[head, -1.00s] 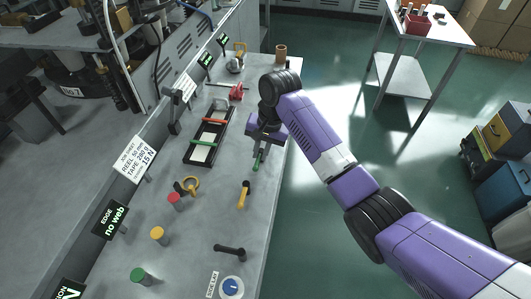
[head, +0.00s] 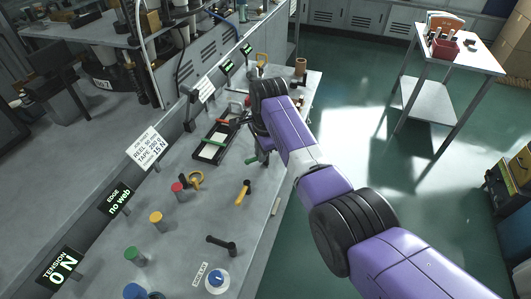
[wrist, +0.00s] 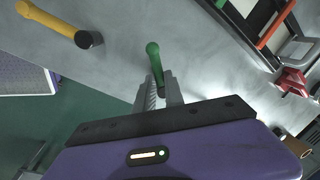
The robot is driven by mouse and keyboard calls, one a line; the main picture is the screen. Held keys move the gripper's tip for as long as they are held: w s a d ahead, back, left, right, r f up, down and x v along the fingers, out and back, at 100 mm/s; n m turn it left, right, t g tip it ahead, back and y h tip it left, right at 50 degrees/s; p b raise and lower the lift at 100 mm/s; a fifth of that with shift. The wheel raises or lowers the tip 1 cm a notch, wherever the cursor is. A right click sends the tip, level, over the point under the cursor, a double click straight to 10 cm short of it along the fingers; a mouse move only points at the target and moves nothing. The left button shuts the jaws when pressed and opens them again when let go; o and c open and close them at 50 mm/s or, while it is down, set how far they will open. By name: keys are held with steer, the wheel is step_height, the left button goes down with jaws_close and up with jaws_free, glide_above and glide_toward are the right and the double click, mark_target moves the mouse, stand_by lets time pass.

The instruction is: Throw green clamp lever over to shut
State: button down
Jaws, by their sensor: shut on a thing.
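The green clamp lever (wrist: 154,60) stands up between my gripper's fingers (wrist: 160,90) in the wrist view, its rounded green top beyond the fingertips. My gripper is shut on it. In the head view the green lever (head: 251,160) shows just below my wrist, beside a black-framed tray (head: 203,156) on its left. My arm covers most of the gripper there. The lever's base and pivot are hidden, so I cannot tell whether the clamp is shut.
A yellow lever with a black end (head: 243,192) and a black lever (head: 221,243) stand nearer on the grey bench. Red (head: 178,188), yellow (head: 156,218) and green (head: 131,254) knobs line the left. A red clamp (wrist: 292,82) is beyond the tray. Open floor lies right.

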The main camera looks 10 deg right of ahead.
steer(key=m+b, duration=0.1)
steer(key=m, duration=0.3)
steer(key=shift+w+a+f+m+h+b, duration=0.1)
steer(key=shift+w+a+m+h+b, duration=0.05)
steer(key=shift+w+m+h+b, duration=0.2)
steer(key=m+b, duration=0.2)
steer(key=m, duration=0.1)
steer(key=shift+w+h, duration=0.35)
steer(key=shift+w+m+b, duration=0.1)
steer(key=shift+m+b, duration=0.45)
steer(key=shift+b, duration=0.2)
steer(key=shift+m, duration=0.3)
steer(key=c, duration=1.4)
jaws_free()
steer(key=shift+c, duration=0.2)
steer(key=shift+r, duration=0.2)
steer(key=shift+v, duration=3.8)
